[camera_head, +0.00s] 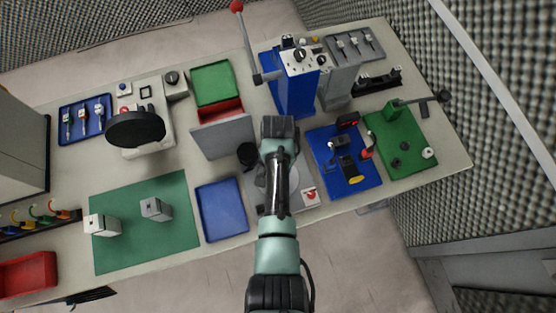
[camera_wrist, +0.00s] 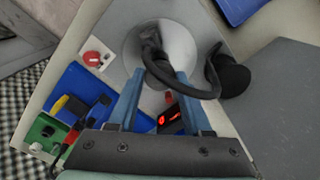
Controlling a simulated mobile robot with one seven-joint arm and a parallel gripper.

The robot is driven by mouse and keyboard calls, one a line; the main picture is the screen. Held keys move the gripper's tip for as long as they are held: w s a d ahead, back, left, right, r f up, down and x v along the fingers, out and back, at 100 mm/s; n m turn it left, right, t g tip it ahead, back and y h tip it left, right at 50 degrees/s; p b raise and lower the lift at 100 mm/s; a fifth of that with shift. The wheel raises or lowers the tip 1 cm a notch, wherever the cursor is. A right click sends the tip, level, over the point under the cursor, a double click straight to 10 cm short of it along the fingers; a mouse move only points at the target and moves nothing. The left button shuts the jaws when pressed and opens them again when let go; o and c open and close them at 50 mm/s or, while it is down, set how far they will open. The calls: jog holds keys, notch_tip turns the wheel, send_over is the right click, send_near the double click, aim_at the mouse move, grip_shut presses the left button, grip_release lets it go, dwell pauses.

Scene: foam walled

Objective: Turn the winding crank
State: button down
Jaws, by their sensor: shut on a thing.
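The winding crank (camera_wrist: 205,93) is a dark curved bar with a black knob (camera_wrist: 233,77), rising from a pale round disc (camera_wrist: 181,45). My gripper (camera_wrist: 163,76) has its blue fingers on either side of the crank's dark bar, close to the disc, and is shut on it. The exact contact is partly hidden by the bar itself. In the head view my arm covers most of the crank and my fingertips; a dark knob (camera_head: 247,154) shows just left of the arm.
A red button on a white plate (camera_head: 309,195) sits right of the disc. A blue mat (camera_head: 340,185) with small devices and a green board (camera_head: 410,150) lie further right. An upright grey panel (camera_head: 222,137) and a blue tray (camera_head: 220,208) stand left. A tall blue box (camera_head: 296,92) is behind.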

jog(key=shift+n, duration=2.5)
jog(key=shift+n+p, duration=0.3)
jog(key=shift+n, duration=7)
jog(key=shift+n+p, duration=0.3)
jog(key=shift+n, duration=7)
jog(key=shift+n, duration=0.6)
